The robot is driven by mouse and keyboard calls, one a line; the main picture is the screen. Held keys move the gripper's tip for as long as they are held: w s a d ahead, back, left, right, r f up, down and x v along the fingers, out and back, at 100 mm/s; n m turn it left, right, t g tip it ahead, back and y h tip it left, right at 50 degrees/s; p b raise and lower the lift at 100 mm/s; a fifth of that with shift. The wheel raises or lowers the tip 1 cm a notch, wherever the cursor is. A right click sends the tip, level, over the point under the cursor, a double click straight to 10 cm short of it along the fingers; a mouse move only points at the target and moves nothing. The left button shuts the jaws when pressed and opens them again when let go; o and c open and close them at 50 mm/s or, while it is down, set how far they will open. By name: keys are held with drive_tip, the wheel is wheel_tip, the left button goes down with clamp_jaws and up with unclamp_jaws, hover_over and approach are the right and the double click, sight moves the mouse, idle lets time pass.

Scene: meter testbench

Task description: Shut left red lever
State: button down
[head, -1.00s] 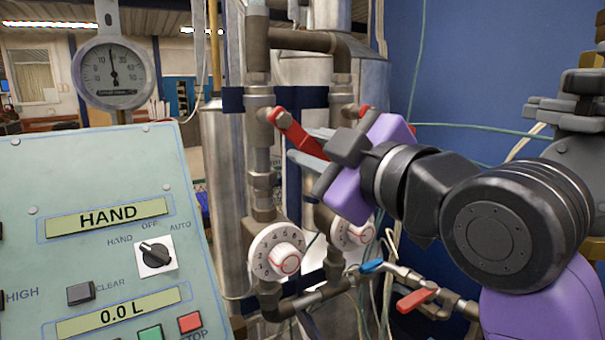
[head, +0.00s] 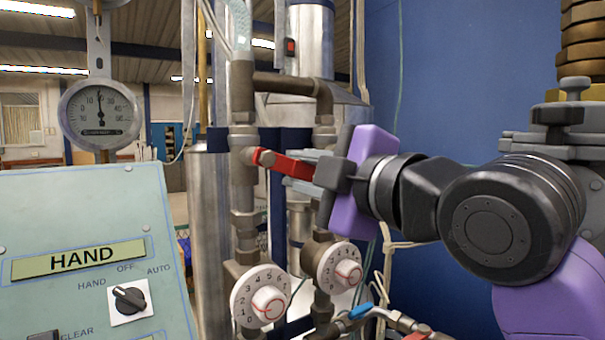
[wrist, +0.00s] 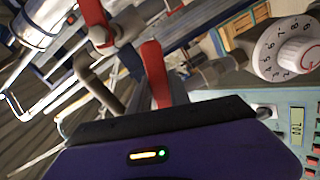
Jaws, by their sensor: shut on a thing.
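The left red lever (head: 285,163) is on the left vertical pipe and points to the right, tilted slightly down. My gripper (head: 305,170) is shut on its outer end, coming in from the right; the fingers partly hide the lever's tip. In the wrist view the lever (wrist: 155,75) runs down into the dark edge of my gripper, where its end is hidden. Another red lever (wrist: 93,14) shows further left in the wrist view. In the head view my gripper covers the place of the right lever.
Two white dials (head: 262,297) (head: 340,268) sit below on the pipes. A blue-handled valve (head: 361,311) is at the lower middle. A control panel (head: 60,215) and a round gauge (head: 100,115) stand at the left. A blue wall is behind my arm.

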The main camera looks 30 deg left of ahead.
drive_tip(key=c, duration=1.2)
unclamp_jaws()
drive_tip(key=b+v, duration=0.1)
drive_tip(key=v, duration=0.6)
drive_tip(key=shift+s+d+b, duration=0.2)
drive_tip(key=shift+d+b, duration=0.15)
drive_tip(key=shift+b, duration=0.05)
